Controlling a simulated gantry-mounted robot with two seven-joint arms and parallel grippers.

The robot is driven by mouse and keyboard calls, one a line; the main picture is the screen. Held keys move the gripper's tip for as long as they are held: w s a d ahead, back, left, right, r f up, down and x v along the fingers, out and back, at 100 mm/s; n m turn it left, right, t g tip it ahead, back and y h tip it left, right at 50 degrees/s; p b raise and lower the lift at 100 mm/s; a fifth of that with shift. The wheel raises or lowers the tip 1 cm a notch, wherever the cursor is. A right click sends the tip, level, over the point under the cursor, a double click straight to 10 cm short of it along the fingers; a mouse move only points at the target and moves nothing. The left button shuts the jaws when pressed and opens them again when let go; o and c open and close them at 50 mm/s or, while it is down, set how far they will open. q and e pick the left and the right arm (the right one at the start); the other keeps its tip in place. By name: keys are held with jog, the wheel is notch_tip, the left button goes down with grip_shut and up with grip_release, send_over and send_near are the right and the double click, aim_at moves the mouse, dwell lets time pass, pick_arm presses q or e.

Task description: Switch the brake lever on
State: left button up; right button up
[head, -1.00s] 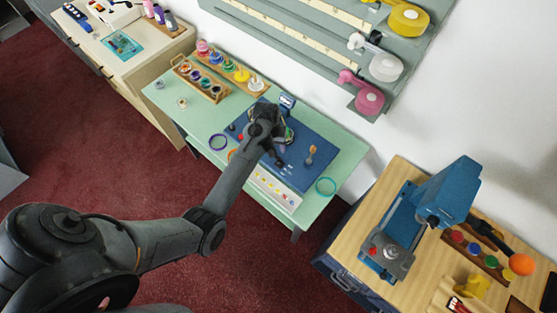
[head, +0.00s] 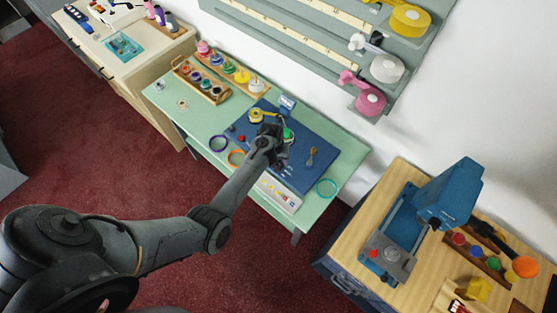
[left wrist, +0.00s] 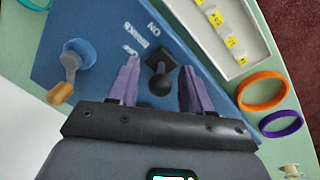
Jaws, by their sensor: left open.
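The brake lever (left wrist: 162,82) has a black ball knob and a dark square base. It shows in the left wrist view between the two purple fingers of my left gripper (left wrist: 159,66), with gaps on both sides. The lever stands on a blue panel (left wrist: 95,25) printed with BRAKE, ON and OFF. In the head view my left gripper (head: 270,132) is over the middle of the blue panel (head: 308,177), and the lever is hidden or too small to tell there. The left gripper is open and empty. My right gripper is not in view.
A blue crank with a wooden knob (left wrist: 75,62) stands beside the left finger in the left wrist view. An orange ring (left wrist: 262,90) and a purple ring (left wrist: 281,124) lie off the panel. A blue press (head: 447,195) stands on the wooden table at right.

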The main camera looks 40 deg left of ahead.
pick_arm(q)
jog(key=shift+c, duration=0.5)
grip_shut()
jog(key=shift+s+r+p, duration=0.15)
jog(key=shift+s+p, duration=0.05)
jog(key=shift+p, duration=0.25)
jog(key=shift+s+t+p, duration=0.4)
jog(key=shift+t+p, duration=0.55)
jog(key=shift+t, duration=0.05)
jog(key=shift+s+f+t+p, duration=0.3)
jog(key=shift+f+t, duration=0.1)
jog(key=shift+t, duration=0.5)
jog(key=shift+o, duration=0.5)
grip_release()
